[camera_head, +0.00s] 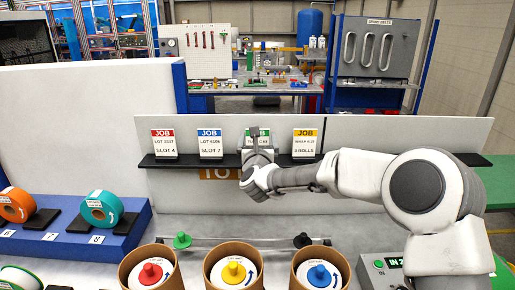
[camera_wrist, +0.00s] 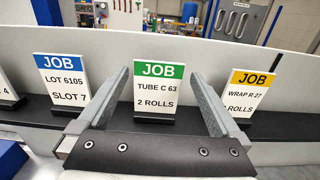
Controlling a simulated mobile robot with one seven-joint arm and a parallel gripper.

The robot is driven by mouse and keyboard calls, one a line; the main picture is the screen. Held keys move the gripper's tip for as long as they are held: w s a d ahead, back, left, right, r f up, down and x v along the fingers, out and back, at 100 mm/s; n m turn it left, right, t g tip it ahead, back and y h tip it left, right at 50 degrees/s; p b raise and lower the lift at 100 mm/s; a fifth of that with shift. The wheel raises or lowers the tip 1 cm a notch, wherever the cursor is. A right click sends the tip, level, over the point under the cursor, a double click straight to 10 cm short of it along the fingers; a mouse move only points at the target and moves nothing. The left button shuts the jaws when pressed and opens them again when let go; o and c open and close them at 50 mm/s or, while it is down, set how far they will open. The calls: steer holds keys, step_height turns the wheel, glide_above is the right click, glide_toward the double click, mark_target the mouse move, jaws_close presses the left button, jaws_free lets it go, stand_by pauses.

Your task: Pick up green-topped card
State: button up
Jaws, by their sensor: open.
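The green-topped card (camera_wrist: 160,91) reads "JOB, TUBE C 63, 2 ROLLS" and stands upright on a black ledge (camera_wrist: 276,129). In the wrist view my gripper (camera_wrist: 162,82) is open, with one finger on each side of this card. Gaps show between the card and both fingers, so it does not look gripped. In the head view the green-topped card (camera_head: 258,133) is mostly hidden behind my gripper (camera_head: 258,152); only its upper part shows.
A blue-topped card (camera_wrist: 65,82) stands to the left and a yellow-topped card (camera_wrist: 246,92) to the right. A red-topped card (camera_head: 163,142) stands at the ledge's left end. Below are brown tubs (camera_head: 233,270) and a blue rack (camera_head: 75,232) with tape rolls.

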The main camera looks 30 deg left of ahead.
mark_target(264, 139)
steer(key=shift+p+x, duration=1.25)
steer(key=shift+x, duration=1.4)
steer(key=shift+r, duration=0.1)
steer(key=c, duration=1.6)
